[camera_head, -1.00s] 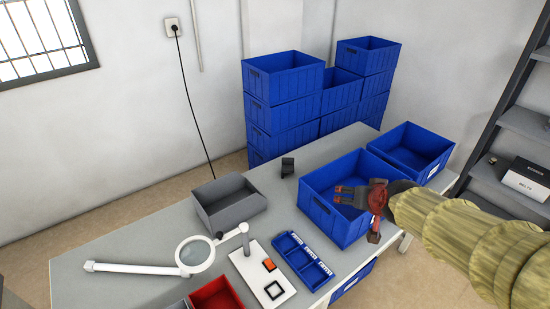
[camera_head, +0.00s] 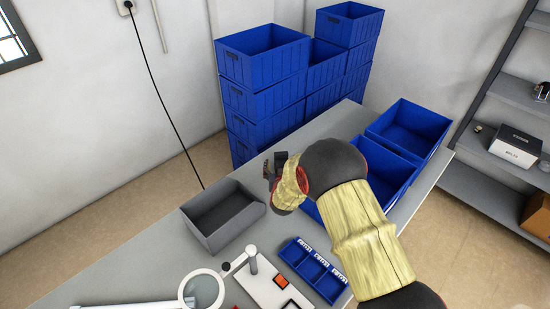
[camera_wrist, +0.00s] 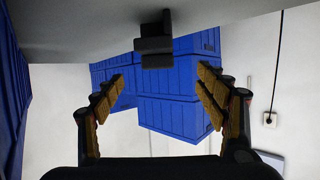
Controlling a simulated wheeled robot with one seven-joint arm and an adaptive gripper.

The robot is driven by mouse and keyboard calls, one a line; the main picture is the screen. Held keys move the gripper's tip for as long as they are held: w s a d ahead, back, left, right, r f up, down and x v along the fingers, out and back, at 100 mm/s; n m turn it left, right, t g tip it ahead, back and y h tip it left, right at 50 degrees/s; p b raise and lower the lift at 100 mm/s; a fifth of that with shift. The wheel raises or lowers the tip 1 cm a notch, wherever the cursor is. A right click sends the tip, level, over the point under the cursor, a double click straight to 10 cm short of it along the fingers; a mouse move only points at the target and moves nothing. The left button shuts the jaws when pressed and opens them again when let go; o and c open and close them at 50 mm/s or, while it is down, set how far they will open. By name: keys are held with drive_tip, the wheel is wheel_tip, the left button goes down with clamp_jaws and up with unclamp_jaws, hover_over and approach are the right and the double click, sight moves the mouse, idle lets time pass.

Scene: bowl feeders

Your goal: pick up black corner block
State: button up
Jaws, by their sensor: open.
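The black corner block (camera_head: 281,158) stands on the grey table near its back edge, partly hidden by my gripper in the head view. In the wrist view, which is upside down, the block (camera_wrist: 154,45) shows at the top middle with its upright part and wider foot. My gripper (camera_head: 269,173) is beside the block in the head view, mostly hidden by my wrist. In the wrist view my gripper (camera_wrist: 161,77) is open and empty, with one finger on each side of the picture. The block lies ahead, roughly between the fingertips, and neither finger visibly touches it.
A grey open bin (camera_head: 222,222) stands left of my gripper. A blue bin (camera_head: 408,130) stands at the right, with another partly behind my arm. Stacked blue crates (camera_head: 262,75) rise behind the table. A magnifier lamp (camera_head: 204,288) and blue tray (camera_head: 312,270) are at the front.

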sight(282, 164)
wheel_tip(282, 164, down, 2)
drive_tip(key=shift+a+f, duration=0.15)
drive_tip(key=shift+f, duration=0.1)
drive_tip(key=shift+w+f, duration=0.15)
drive_tip(key=x, duration=0.2)
drive_tip(key=b+x, duration=0.1)
drive_tip(key=x, duration=0.2)
drive_tip(key=d+b+x, duration=0.1)
drive_tip(key=x, duration=0.1)
drive_tip(key=shift+w+f, duration=0.15)
drive_tip(key=shift+c, duration=1.3)
drive_tip(key=c, duration=0.7)
drive_tip(key=shift+c, duration=0.8)
